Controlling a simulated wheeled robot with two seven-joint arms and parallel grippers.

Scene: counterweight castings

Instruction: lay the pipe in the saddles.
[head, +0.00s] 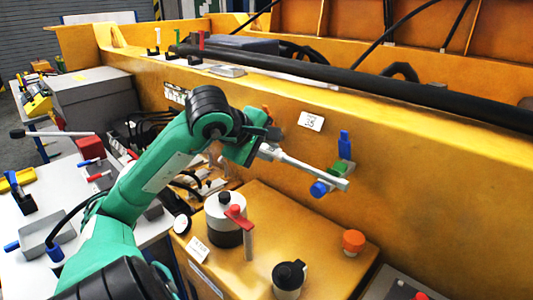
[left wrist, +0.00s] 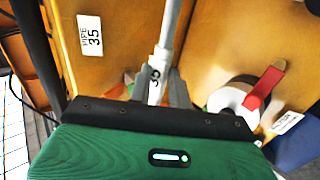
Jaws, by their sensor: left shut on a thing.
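The pipe (head: 305,165) is a thin light-grey rod. In the head view it slopes down to the right from my left gripper (head: 266,150), in front of the yellow beam's side. In the left wrist view the pipe (left wrist: 168,35) bears the number 35, and my left gripper (left wrist: 155,92) is shut on it. A label reading PIPE 35 (left wrist: 90,35) is on the beam; it also shows in the head view (head: 311,121). A blue upright piece (head: 345,145), a green block (head: 341,168) and a blue knob (head: 320,188) are near the pipe's far end. I cannot tell which parts are saddles.
The yellow beam (head: 440,160) runs along the back, with a thick black tube (head: 350,82) on top. A yellow box (head: 320,225) below bears a white canister with a red handle (head: 225,222), a black-capped jar (head: 289,280) and an orange knob (head: 353,241).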

